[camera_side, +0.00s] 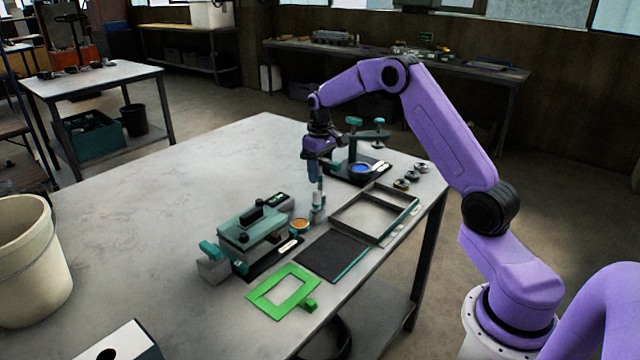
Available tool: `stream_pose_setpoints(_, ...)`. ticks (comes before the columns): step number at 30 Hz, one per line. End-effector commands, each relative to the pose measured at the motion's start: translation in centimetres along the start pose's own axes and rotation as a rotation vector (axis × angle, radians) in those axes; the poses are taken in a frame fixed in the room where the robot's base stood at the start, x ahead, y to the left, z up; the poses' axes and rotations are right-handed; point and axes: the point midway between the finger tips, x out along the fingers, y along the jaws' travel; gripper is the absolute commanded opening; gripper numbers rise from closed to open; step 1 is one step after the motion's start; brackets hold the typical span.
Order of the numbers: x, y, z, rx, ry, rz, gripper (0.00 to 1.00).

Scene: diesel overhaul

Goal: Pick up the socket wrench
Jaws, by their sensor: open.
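My gripper (315,178) points down over the far right part of the grey table (170,205), with its jaws open. Right below it stands a slim grey-teal upright piece (318,208), which may be the socket wrench; its shape is too small to tell for sure. The fingertips are close to its top, and I cannot tell whether they touch it or are around it. Nothing is seen lifted.
A teal stand with a blue dish (361,169) is behind. An open tray (411,207), dark mat (333,254) and green frame (267,302) lie rightward and in front.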

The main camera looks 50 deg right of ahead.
Motion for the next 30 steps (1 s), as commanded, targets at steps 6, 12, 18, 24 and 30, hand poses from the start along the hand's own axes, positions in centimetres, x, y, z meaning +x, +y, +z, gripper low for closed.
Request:
stream_pose_setpoints(6,0.0,0.0,0.0,0.0,0.0,0.0,0.38)
stream_pose_setpoints(12,0.0,0.0,0.0,0.0,0.0,0.0,0.0)
stream_pose_setpoints(18,-0.1,0.0,0.0,0.0,0.002,0.0,0.0)
stream_pose_setpoints(24,-0.7,0.0,-0.1,0.0,0.004,0.001,0.0)
stream_pose_setpoints(30,-3.1,0.0,-0.1,0.0,0.005,0.001,0.0)
